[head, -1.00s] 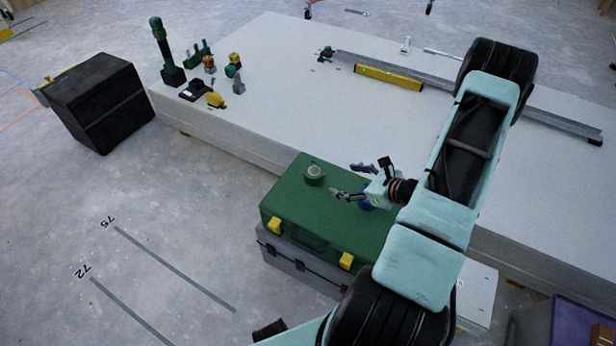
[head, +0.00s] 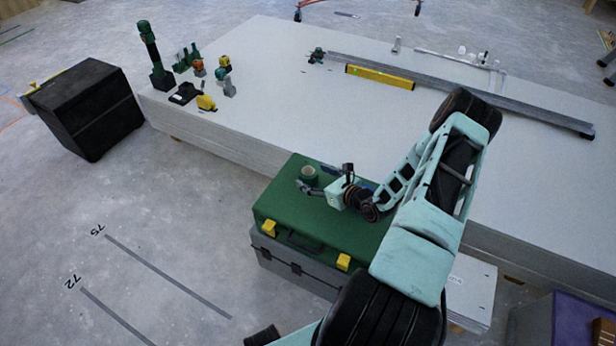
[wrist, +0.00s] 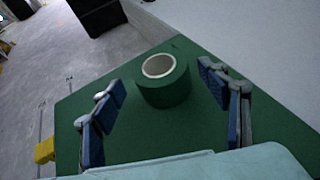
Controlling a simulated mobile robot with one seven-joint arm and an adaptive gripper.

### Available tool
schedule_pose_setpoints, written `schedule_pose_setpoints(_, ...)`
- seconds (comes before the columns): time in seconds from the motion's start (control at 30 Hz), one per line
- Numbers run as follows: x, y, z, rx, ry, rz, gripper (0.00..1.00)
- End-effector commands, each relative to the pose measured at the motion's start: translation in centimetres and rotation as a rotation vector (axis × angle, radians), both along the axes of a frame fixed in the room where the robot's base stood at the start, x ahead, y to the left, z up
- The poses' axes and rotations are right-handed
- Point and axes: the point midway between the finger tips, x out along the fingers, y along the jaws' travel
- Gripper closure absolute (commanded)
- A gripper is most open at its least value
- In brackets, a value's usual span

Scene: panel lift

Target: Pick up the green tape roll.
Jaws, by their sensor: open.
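The green tape roll (wrist: 163,82) lies flat on the lid of the green case (wrist: 130,135), with its pale core facing up. In the head view the roll (head: 308,174) is near the case's back left part. My gripper (head: 318,181) is low over the lid, just to the right of the roll and close to it. In the wrist view my gripper (wrist: 160,88) is open, with one blue-padded finger on each side of the roll and gaps between roll and pads. In the head view the fingers partly overlap the roll, and contact cannot be told there.
The green case sits on a grey case (head: 295,267) beside a large stack of white panels (head: 300,90). A yellow level (head: 380,77), a long metal rail (head: 470,95) and several tools lie on the panels. A black box (head: 88,108) stands on the floor at left.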

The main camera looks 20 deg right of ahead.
Motion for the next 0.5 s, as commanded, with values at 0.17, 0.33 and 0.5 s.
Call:
schedule_pose_setpoints(0.17,2.4,0.5,-1.6,0.000,0.000,0.002,0.31)
schedule_pose_setpoints(0.33,3.4,0.7,-1.8,0.001,-0.001,0.001,0.31)
schedule_pose_setpoints(0.5,3.3,0.7,-1.7,0.000,0.000,0.001,0.31)
